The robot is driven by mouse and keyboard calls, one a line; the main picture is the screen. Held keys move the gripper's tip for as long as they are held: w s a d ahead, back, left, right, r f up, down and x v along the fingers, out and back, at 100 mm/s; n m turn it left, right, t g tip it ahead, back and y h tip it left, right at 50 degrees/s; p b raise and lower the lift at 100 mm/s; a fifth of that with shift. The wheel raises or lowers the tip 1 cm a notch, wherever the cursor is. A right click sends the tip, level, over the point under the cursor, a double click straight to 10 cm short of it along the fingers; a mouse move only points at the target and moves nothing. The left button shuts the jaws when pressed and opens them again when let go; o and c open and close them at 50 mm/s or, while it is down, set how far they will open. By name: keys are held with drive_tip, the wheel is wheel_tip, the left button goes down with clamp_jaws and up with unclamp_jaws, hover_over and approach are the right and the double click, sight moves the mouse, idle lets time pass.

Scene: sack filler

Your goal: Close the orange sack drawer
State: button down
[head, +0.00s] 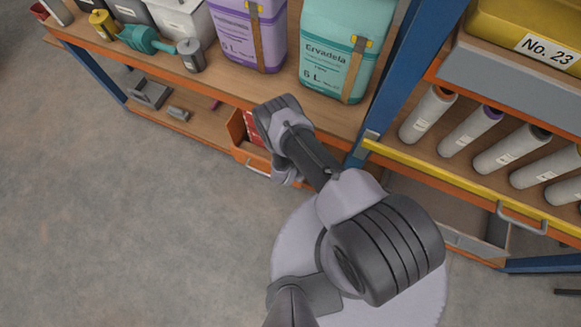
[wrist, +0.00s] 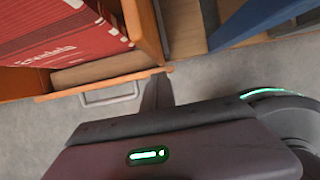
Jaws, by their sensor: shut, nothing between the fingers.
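The orange sack drawer (head: 240,149) stands open under the shelf in the head view, partly hidden by my arm. A red sack (wrist: 62,30) lies in it; a little of the sack also shows in the head view (head: 251,126). In the wrist view the drawer front's orange edge (wrist: 95,87) and its grey handle (wrist: 110,96) are seen from above. My gripper (wrist: 158,80) is shut and empty, its fingers by the right corner of the drawer front; I cannot tell whether they touch it. The fingers are hidden in the head view.
A blue post (head: 400,65) rises right of the drawer. A grey drawer (head: 467,243) sits low at the right, below several tubes. Grey floor (head: 130,220) is clear at the left.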

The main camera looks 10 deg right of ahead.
drive_tip(key=shift+w+d, duration=0.3)
drive_tip(key=shift+w, duration=0.1)
